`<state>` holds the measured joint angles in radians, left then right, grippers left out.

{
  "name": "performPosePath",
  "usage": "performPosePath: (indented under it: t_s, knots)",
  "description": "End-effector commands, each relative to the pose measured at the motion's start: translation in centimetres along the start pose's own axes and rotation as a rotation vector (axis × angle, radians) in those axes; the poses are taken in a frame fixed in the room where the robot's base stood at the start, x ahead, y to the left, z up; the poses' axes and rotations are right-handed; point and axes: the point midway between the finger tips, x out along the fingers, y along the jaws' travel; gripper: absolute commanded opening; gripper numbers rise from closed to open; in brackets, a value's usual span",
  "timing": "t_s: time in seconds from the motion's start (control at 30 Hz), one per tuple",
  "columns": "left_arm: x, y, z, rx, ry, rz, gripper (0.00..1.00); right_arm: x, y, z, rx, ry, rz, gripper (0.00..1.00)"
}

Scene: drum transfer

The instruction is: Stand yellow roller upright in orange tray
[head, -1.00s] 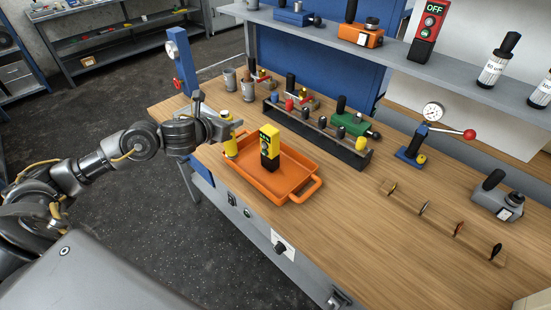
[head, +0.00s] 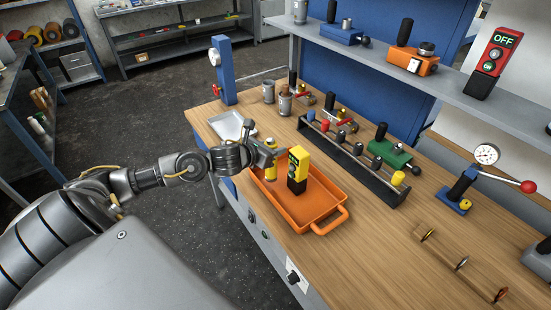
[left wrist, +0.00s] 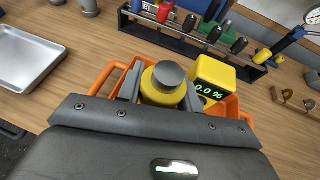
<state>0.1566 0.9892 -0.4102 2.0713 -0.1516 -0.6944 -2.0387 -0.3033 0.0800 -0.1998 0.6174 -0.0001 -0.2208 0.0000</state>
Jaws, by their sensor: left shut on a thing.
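The yellow roller (head: 270,174) stands about upright at the left end of the orange tray (head: 325,222). In the left wrist view its round grey top sits on the yellow body (left wrist: 160,94). My left gripper (head: 264,155) is shut on the roller, with one finger on each side of it in the left wrist view (left wrist: 163,90). The roller's lower end is partly hidden, so I cannot tell whether it touches the tray floor. My right gripper is not in view.
A yellow and black meter (head: 298,170) stands in the tray close to the roller; its display (left wrist: 208,91) reads 0.0 %. A metal tray (head: 233,126) lies behind my left gripper. A black rack (head: 350,165) of tools stands behind the orange tray.

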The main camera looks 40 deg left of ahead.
Motion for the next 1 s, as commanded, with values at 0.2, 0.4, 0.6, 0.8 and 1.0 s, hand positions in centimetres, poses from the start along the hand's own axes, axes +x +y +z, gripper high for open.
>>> performPosePath:
  t_s: [0.2,0.4,0.6,0.8,1.0]
  knots:
    - [0.6,0.0,-1.7,-0.004,0.001,0.001,0.03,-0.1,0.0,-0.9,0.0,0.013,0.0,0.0]
    - [1.4,0.0,-3.3,-0.001,-0.002,0.001,0.03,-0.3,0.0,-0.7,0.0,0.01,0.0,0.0]
    - [1.4,0.1,-3.4,0.001,-0.003,0.001,0.03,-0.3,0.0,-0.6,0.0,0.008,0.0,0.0]
    - [1.6,0.0,-3.8,0.001,-0.003,0.001,0.03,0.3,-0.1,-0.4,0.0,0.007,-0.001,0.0]
    - [1.5,0.0,-3.8,0.001,0.0,0.001,0.44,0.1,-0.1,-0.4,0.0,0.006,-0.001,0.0]
